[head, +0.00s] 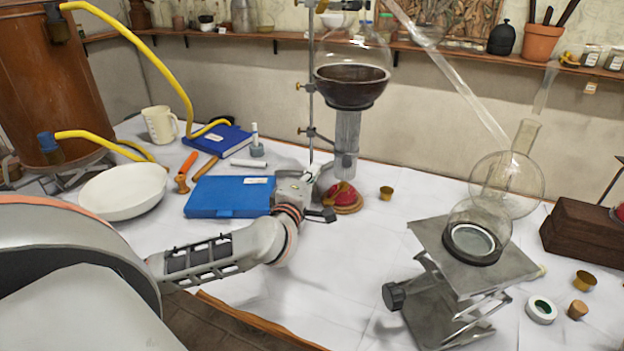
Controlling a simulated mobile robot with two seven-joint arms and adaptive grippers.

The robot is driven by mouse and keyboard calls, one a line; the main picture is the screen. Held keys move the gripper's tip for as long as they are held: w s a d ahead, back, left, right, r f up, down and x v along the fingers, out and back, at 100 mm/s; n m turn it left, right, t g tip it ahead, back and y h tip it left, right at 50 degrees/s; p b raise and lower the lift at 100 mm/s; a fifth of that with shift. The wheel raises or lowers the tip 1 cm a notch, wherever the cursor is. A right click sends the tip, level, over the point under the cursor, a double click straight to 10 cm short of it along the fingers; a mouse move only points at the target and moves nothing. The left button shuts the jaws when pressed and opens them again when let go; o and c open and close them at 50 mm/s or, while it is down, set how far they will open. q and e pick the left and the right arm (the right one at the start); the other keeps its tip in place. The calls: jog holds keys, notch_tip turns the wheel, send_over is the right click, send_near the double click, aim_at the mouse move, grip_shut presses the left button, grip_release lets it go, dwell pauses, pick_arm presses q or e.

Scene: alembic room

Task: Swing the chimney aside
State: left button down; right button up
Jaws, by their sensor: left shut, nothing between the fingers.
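The chimney looks to be the clear ribbed upright cylinder (346,138) below the round flask (352,70), beside the metal stand rod (311,95). A clamp (316,134) on the rod reaches toward its upper part. A red object (340,194) on a round wooden base stands below the cylinder, partly hidden by my gripper. My left gripper (318,172) is shut and empty. It is at the lower left of the cylinder, close to the rod; I cannot tell whether it touches either. My right gripper is not in view.
A blue case (229,197) lies left of my gripper, with a white bowl (123,191) further left. A small brass cup (386,193) stands right of the red object. A lab jack (460,255) bears glassware at right. The cloth between is mostly clear.

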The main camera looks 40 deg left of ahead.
aim_at(340, 154)
pick_arm(q)
jog(key=w+d, duration=0.1)
jog(key=w, duration=0.6)
jog(key=shift+d+f+b, duration=0.3)
jog(key=shift+b, duration=0.15)
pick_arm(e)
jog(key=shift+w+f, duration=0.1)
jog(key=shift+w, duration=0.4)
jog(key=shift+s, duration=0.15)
pick_arm(q)
jog(key=shift+w, duration=0.1)
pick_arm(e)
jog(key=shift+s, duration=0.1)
